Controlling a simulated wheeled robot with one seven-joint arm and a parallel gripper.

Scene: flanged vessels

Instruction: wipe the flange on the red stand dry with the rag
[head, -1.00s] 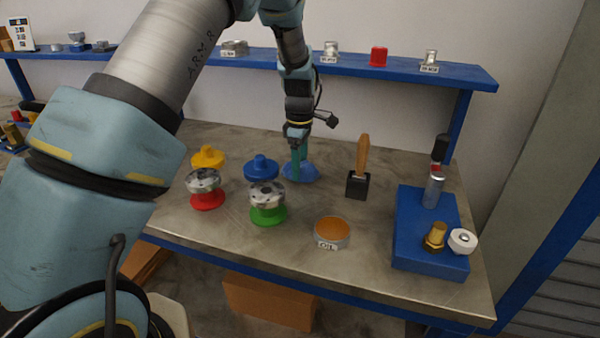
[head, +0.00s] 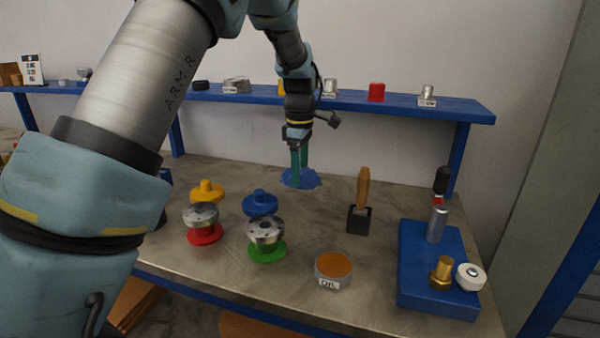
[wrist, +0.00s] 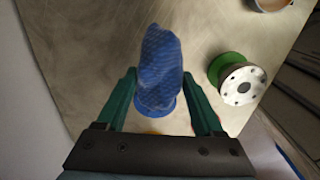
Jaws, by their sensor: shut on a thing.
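The red stand (head: 205,235) bears a silver metal flange (head: 201,214) at the left of the table in the head view; whether the flange is wet is too small to tell. My gripper (head: 299,163) is shut on the blue rag (head: 300,179), behind and to the right of that flange and apart from it. The rag bulges between the green fingers in the wrist view (wrist: 160,62).
A similar flange on a green stand (head: 267,250) stands beside the red one. Blue (head: 260,203) and yellow (head: 207,191) caps sit behind them. An oil tin (head: 333,268), a brush in a black holder (head: 359,218) and a blue block (head: 425,285) are to the right.

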